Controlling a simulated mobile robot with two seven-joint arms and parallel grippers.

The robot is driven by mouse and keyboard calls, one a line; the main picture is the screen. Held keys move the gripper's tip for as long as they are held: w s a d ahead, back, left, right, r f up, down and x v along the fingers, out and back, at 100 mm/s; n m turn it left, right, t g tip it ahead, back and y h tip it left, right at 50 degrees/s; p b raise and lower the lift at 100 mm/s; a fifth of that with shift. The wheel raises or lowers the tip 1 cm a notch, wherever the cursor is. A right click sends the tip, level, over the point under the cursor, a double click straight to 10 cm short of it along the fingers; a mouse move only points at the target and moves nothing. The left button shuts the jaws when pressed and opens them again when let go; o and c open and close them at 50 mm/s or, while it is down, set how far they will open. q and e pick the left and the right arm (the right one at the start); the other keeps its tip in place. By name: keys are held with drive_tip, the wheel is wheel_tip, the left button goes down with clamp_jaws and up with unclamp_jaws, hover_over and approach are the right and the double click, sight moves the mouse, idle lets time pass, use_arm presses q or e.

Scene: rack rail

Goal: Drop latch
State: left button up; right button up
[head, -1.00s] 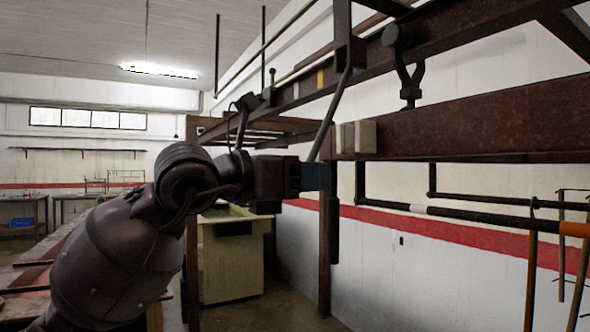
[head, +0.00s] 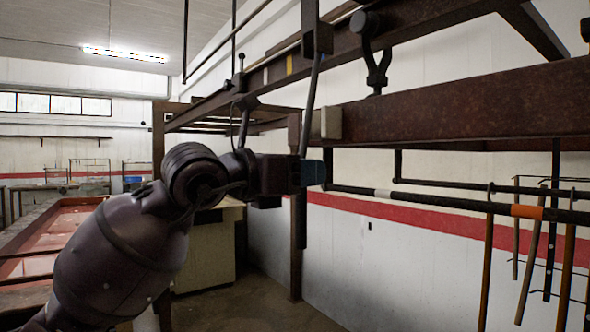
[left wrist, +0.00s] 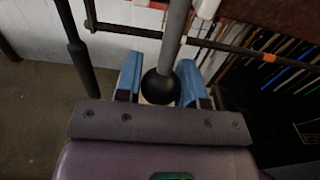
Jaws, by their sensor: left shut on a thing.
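A thin grey rod (head: 312,100), which looks like the latch lever, hangs from a dark bracket (head: 317,38) on the upper rail (head: 415,32) in the head view. It slants slightly down to my left gripper (head: 313,173). In the left wrist view the rod (left wrist: 175,40) ends in a black ball (left wrist: 160,88). The blue fingers of my left gripper (left wrist: 160,73) stand on both sides of the ball and are shut on it. The ball is hidden in the head view. My right gripper is not in view.
A rusty beam (head: 460,105) with a pale block (head: 330,123) at its end is just right of the gripper. Dark bars (head: 450,203) run along the wall at right, with several tools hanging. A pale cabinet (head: 205,260) stands behind my arm.

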use_arm(q)
drive_tip(key=shift+x, duration=1.95)
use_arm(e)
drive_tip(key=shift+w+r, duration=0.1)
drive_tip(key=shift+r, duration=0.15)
use_arm(q)
drive_tip(key=shift+f, duration=0.15)
drive_tip(key=o, duration=0.8)
drive_tip(key=shift+o, duration=0.2)
drive_tip(key=shift+p+v, duration=0.6)
drive_tip(key=shift+v, duration=0.95)
drive_tip(key=p+v, duration=0.1)
drive_tip(key=v, duration=0.3)
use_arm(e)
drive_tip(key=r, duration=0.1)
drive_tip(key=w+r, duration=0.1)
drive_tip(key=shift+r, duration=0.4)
